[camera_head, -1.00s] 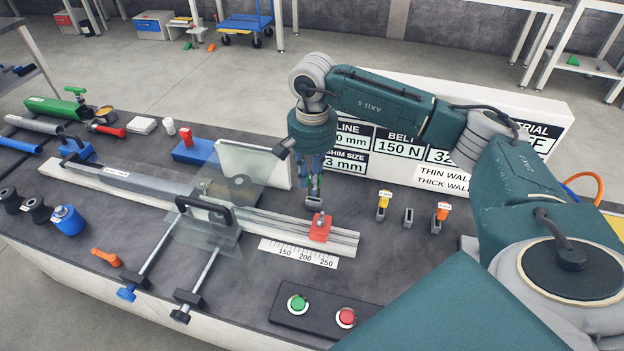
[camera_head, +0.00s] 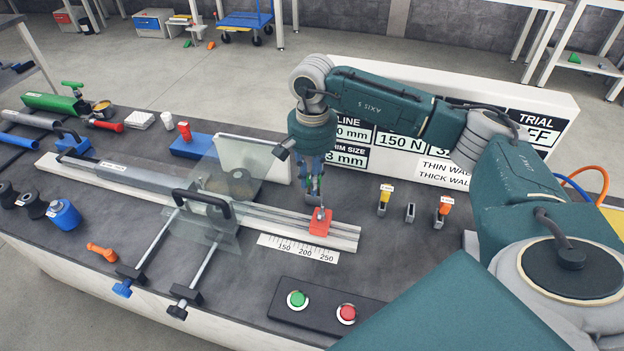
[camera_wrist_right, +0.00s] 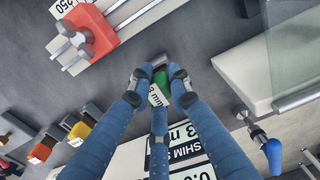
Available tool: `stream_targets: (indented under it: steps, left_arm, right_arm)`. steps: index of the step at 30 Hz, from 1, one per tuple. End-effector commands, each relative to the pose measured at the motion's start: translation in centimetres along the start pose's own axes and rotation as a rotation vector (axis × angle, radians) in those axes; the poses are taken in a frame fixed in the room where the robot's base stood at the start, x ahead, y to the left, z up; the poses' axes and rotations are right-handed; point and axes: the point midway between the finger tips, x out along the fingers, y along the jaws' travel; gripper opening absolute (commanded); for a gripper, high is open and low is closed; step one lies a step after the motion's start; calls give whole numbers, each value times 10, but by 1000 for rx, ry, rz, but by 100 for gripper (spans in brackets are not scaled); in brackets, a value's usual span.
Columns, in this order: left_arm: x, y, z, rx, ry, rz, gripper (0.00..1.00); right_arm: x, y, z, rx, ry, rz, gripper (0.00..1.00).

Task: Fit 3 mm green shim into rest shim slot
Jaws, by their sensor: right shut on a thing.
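My right gripper (camera_head: 315,196) is shut on the green shim (camera_wrist_right: 158,94), whose label reads "3 mm" in the right wrist view; the gripper's blue fingers also show there (camera_wrist_right: 158,82). The shim sits between the fingertips and is mostly hidden by them in the head view. A small grey block (camera_wrist_right: 158,62), apparently the rest shim slot, is right at the fingertips. I cannot tell how deep the shim is in it. The red stop block (camera_head: 319,223) on the rail is close beside the fingertips. My left gripper is not in view.
Yellow (camera_head: 385,198) and orange (camera_head: 444,206) shims stand in grey holders, with an empty holder (camera_head: 410,212) between them. A white sign (camera_head: 545,110) stands behind my arm. A clear guard (camera_head: 200,225) with a black handle is left; a button box (camera_head: 322,312) is in front.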

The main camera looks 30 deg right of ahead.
Motion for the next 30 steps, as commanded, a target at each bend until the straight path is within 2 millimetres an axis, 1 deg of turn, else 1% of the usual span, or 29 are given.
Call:
stream_targets:
  steps: [22,23,24,25,26,30]
  left_arm:
    - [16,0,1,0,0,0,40]
    - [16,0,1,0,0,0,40]
    - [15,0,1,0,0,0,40]
    - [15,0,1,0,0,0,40]
    - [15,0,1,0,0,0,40]
    - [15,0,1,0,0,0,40]
  right_arm:
    - [20,0,0,0,0,0,0]
    - [19,0,0,0,0,0,22]
    - [19,0,0,0,0,0,30]
    - [19,0,0,0,0,1,36]
    - [19,0,0,0,0,1,40]
    - [19,0,0,0,0,0,40]
